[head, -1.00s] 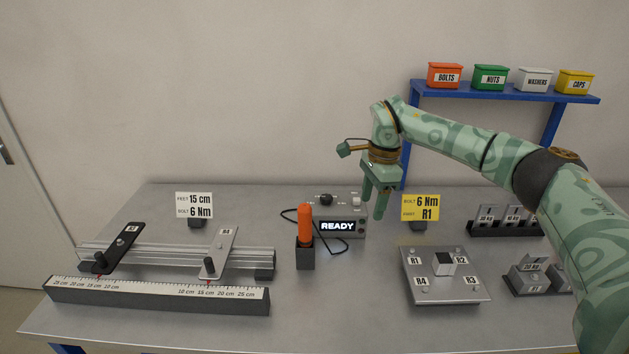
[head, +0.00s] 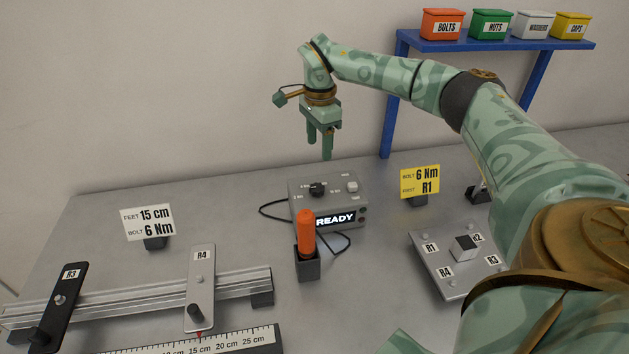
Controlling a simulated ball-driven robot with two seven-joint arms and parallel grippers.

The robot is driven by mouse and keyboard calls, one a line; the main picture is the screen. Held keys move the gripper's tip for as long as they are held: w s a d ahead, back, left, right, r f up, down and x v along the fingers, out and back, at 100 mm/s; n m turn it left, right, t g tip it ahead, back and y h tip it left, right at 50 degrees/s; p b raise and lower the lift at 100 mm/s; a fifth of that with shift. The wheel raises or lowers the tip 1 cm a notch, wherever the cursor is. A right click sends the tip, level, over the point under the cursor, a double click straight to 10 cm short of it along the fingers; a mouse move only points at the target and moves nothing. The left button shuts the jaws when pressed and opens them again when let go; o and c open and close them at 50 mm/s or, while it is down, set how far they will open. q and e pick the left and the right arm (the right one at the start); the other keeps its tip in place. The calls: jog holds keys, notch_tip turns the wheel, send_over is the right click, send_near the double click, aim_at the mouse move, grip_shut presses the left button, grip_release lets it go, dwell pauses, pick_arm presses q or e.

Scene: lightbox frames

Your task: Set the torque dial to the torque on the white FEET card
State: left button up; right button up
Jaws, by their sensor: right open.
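The white FEET card (head: 148,222) stands at the left and reads FEET 15 cm, BOLT 6 Nm. The torque dial (head: 317,189) is a black knob on top of the grey control box (head: 340,198), whose display reads READY. The small marks around the dial are too small to read for certain. My right gripper (head: 319,150) hangs above the box's back edge with its fingers pointing down. It is open and empty, apart from the dial. My left gripper is not in view.
An orange-handled driver (head: 306,232) stands in a dark holder just in front of the box. A light knob (head: 352,186) sits right of the dial. A yellow card (head: 420,182) and a plate with a block (head: 447,262) stand to the right. A rail (head: 150,302) lies front left.

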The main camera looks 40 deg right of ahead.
aim_at(318, 186)
notch_tip(318, 186, down, 13)
jog(key=shift+w+r+b, duration=0.1)
jog(key=shift+b, duration=1.15)
jog(key=c, duration=1)
